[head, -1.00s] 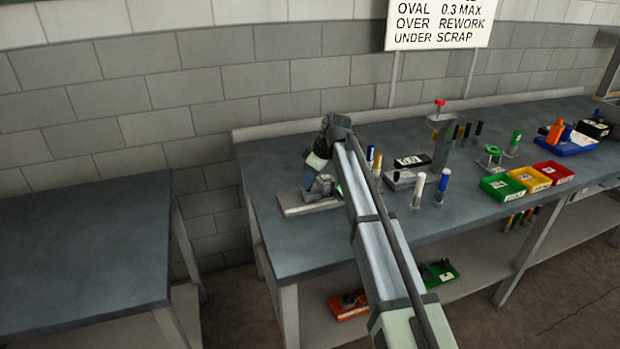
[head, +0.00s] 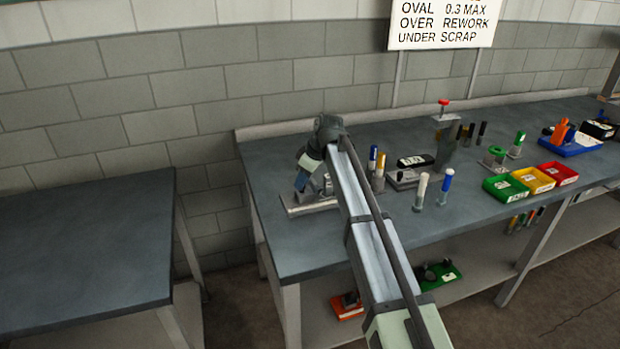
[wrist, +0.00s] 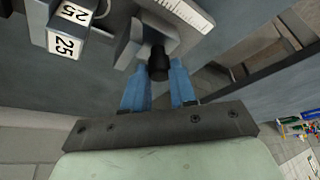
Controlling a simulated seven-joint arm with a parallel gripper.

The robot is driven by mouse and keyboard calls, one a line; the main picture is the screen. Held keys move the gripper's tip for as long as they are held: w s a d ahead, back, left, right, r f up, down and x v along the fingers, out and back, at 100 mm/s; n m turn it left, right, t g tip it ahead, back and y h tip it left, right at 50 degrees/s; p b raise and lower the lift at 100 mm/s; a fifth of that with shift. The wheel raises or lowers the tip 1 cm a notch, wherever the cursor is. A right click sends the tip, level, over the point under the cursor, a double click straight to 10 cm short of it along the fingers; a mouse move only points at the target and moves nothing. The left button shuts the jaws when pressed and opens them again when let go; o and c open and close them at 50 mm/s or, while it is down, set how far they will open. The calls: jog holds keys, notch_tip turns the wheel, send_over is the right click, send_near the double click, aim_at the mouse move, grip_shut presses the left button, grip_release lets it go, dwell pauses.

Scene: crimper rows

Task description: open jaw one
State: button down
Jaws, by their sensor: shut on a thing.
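My gripper (wrist: 159,88) has its two blue fingers shut on a black knob (wrist: 158,66) in the wrist view. The knob sticks out of a grey metal block (wrist: 130,44), which is the nearest part of the fixture. In the head view my gripper (head: 302,181) is at the fixture's grey base plate (head: 308,209), on the left end of the bench. My arm hides part of the fixture there. I cannot tell from these views how far any jaw stands open.
A grey block with "25" labels (wrist: 66,28) and a white scale (wrist: 186,12) are close to the gripper. On the bench (head: 290,250), pen-like cylinders (head: 379,172) and a grey-and-black block (head: 410,170) stand right of my arm. Green, yellow and red trays (head: 508,187) lie farther right.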

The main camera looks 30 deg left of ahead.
jog(key=c, duration=1.2)
grip_release()
jog(key=shift+r, duration=0.1)
jog(key=v, duration=1.3)
jog(key=shift+d+r, duration=0.2)
jog(key=shift+r, duration=0.05)
